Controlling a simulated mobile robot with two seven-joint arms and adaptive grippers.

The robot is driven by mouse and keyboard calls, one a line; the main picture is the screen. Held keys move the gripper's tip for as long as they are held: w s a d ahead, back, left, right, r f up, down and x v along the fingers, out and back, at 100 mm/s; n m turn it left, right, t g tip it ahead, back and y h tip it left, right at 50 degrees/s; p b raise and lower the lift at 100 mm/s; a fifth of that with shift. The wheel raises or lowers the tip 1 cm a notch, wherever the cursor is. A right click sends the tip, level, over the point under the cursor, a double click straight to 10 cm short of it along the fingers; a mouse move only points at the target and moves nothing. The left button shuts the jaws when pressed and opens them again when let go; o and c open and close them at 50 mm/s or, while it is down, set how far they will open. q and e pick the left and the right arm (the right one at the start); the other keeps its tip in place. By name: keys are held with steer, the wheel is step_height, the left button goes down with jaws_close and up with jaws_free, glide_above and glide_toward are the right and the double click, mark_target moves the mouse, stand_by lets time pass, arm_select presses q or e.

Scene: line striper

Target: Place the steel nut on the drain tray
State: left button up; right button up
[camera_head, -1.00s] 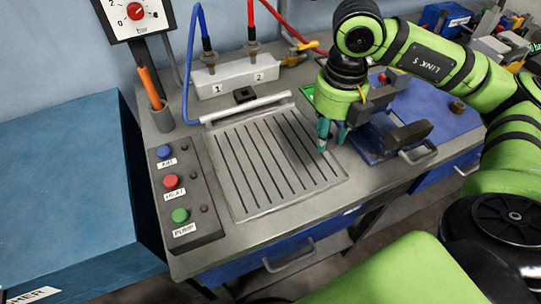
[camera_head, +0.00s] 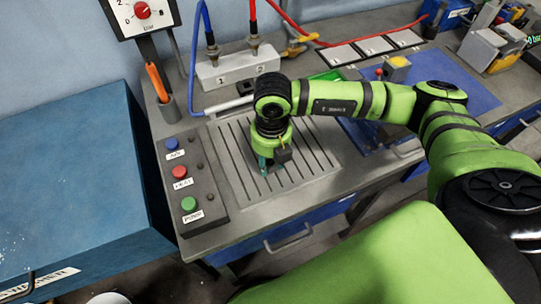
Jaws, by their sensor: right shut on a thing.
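The drain tray (camera_head: 306,162) is a grey slotted plate set in the middle of the workbench. My right gripper (camera_head: 265,169) points down over the tray, near its middle, with its teal fingertips close to the slats. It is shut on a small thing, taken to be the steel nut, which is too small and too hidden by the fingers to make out. I cannot tell whether the fingertips touch the tray. My left gripper is not in view.
A control box (camera_head: 188,185) with blue, red and green buttons stands left of the tray. A white two-port block (camera_head: 238,68) with hoses stands behind it. A blue mat (camera_head: 470,85) lies to the right. A blue cabinet (camera_head: 75,170) stands at the left.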

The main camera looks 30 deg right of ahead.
mark_target(271, 163)
steer(key=shift+f, duration=0.25)
steer(key=o, duration=0.8)
steer(key=shift+f+b, duration=0.1)
steer(key=shift+b, duration=0.2)
steer(key=o, duration=0.4)
steer(key=shift+r, duration=0.2)
steer(key=shift+r, duration=0.2)
step_height(271, 163, up, 12)
steer(key=b, duration=0.3)
steer(key=shift+f, duration=0.15)
steer(key=shift+d, duration=0.1)
